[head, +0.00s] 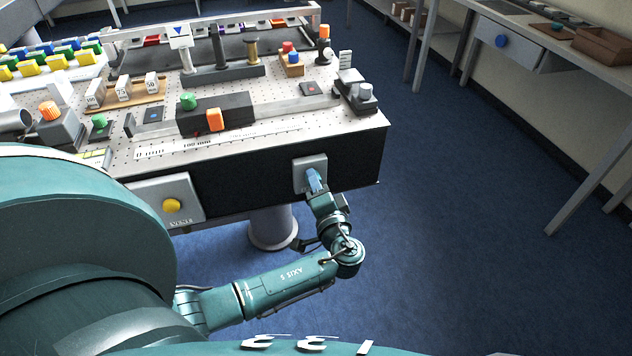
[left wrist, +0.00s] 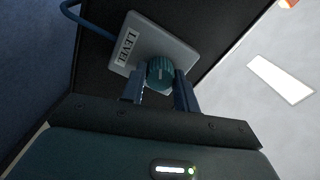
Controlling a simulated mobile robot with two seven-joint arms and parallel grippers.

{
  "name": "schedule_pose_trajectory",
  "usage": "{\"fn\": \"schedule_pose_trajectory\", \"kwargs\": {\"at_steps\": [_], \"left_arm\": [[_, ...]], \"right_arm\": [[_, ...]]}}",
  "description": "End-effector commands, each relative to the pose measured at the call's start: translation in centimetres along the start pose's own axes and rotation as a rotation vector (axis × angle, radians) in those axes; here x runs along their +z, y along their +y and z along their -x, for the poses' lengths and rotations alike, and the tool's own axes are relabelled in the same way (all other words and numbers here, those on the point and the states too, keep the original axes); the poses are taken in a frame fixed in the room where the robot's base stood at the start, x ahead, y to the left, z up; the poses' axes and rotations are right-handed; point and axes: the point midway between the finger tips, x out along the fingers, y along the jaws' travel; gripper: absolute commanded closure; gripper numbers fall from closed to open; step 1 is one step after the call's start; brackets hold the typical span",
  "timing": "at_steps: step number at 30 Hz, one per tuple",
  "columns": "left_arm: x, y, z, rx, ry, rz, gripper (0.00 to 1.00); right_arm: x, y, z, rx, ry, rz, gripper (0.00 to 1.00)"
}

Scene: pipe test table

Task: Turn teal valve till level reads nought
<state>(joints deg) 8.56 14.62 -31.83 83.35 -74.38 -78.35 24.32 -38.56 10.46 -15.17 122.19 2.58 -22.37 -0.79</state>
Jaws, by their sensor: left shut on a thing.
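The teal valve (left wrist: 160,72) is a ribbed round knob on a grey plate (left wrist: 178,42) labelled LEVEL, seen in the left wrist view. A short pale mark shows on the knob's face. In the head view the plate (head: 300,172) is on the dark front side of the table, towards its right end. My left gripper (head: 315,183) reaches up to it from below. Its fingers (left wrist: 163,88) are shut on the knob, one on each side, and hide part of it. No level reading can be made out. My right gripper is not in view.
A yellow button (head: 171,205) on a grey plate labelled VENT is left on the same table front. The perforated tabletop (head: 262,147) above carries valves, blocks and fittings. The blue floor (head: 470,220) to the right is clear, up to a side bench (head: 553,64).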

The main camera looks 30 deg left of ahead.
Motion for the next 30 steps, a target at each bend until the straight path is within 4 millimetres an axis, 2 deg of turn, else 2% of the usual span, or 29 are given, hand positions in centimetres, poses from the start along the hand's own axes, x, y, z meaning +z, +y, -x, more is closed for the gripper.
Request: {"fn": "schedule_pose_trajectory", "kwargs": {"at_steps": [7, 30], "left_arm": [[0.0, -0.1, 0.1, 0.003, -0.002, -0.235, 0.93], [0.0, -0.1, 0.1, 0.002, 0.001, -0.923, 0.93]], "right_arm": [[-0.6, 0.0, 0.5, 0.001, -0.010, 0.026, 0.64], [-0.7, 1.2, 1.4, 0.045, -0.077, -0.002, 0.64]]}}
